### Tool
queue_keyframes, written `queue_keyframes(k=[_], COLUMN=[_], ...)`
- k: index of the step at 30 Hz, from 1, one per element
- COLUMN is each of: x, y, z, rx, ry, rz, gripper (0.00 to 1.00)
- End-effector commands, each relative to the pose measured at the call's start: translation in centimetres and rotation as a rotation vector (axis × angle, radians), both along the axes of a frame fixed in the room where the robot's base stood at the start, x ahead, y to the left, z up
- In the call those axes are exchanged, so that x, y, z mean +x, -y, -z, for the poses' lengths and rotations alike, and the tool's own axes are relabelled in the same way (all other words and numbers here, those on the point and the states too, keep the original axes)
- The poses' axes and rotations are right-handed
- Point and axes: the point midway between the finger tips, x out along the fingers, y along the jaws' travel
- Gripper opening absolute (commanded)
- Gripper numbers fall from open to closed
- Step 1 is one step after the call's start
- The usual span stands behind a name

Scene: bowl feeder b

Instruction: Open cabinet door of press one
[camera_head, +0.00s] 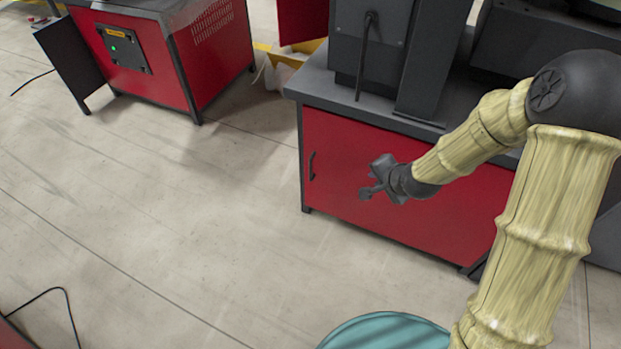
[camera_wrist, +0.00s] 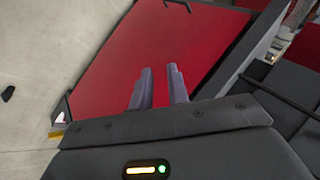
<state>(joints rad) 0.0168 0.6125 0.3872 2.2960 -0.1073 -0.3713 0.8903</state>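The red cabinet door (camera_head: 345,185) is on the front of the press on the right in the head view and looks closed. Its dark vertical bar handle (camera_head: 312,166) sits near the door's left edge. My gripper (camera_head: 367,193) is in front of the door, to the right of the handle and apart from it. In the wrist view, the red door (camera_wrist: 160,40) fills the middle and the handle (camera_wrist: 178,4) shows at the top edge. The two grey fingers of my gripper (camera_wrist: 160,72) stand apart with nothing between them.
Another red cabinet (camera_head: 150,70) at upper left has a dark panel (camera_head: 68,62) standing open and a green-lit box (camera_head: 124,48). Yellow and white items (camera_head: 285,65) lie between the cabinets. A black cable (camera_head: 65,300) lies at lower left. The floor left of the door is clear.

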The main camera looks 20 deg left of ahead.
Motion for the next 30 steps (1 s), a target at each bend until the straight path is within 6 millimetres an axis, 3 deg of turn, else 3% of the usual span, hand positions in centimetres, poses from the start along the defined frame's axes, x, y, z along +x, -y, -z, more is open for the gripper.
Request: queue_keyframes(k=[1,3,15,24,30], x=[0.4,1.1,3.8,5.5,6.8], y=[-1.6,-3.7,-14.1,-18.1,-18.5], z=[3.6,6.0,18.1,25.9,30.3], rx=[0.067,0.170,0.827,1.366,1.702], ry=[-0.009,-0.018,-0.165,-0.350,-0.465], rz=[0.028,0.077,0.398,0.688,0.874], gripper=[0.17,0.17,0.17,0.17,0.17])
